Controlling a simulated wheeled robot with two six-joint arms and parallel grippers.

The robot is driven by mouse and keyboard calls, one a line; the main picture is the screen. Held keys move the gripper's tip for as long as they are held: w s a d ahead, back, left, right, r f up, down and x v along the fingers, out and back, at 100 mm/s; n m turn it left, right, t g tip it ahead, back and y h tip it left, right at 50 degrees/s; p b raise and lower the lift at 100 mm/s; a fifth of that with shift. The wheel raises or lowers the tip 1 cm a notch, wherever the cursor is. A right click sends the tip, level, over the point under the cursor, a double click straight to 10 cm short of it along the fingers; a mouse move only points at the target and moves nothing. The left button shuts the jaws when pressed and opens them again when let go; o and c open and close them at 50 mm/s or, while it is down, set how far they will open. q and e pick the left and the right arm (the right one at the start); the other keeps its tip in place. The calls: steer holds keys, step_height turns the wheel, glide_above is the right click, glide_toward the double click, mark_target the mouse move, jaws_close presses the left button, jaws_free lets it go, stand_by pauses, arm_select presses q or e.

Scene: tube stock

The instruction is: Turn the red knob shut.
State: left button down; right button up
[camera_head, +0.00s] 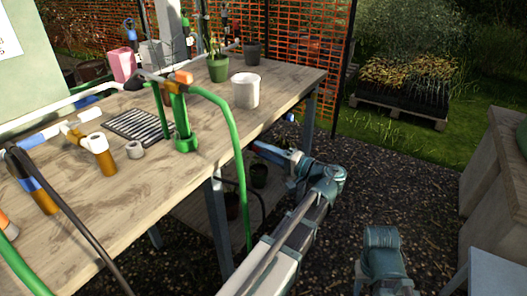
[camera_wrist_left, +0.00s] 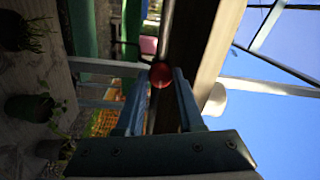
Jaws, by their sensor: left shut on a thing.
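The red knob (camera_wrist_left: 160,75) is a small round ball in the left wrist view. It sits between the fingertips of my left gripper (camera_wrist_left: 161,82), which is shut on it. In the head view my left gripper (camera_head: 270,152) is at the front edge of the wooden table (camera_head: 215,125), just under the tabletop. There the knob is mostly hidden by the fingers and the table edge.
A green hose (camera_head: 236,150) hangs over the table edge close to my left gripper. A white pot (camera_head: 245,90) and a green valve stand (camera_head: 181,125) stand on the table. Potted plants (camera_head: 259,175) sit on the lower shelf. Gravel ground is open to the right.

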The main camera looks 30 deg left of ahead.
arm_select(q)
steer(key=shift+n+g+h+p, duration=0.35)
steer(key=shift+n+p, duration=0.25)
steer(key=shift+n, duration=8.3)
steer(key=c, duration=0.5)
jaws_free()
steer(key=shift+w+d, duration=0.1)
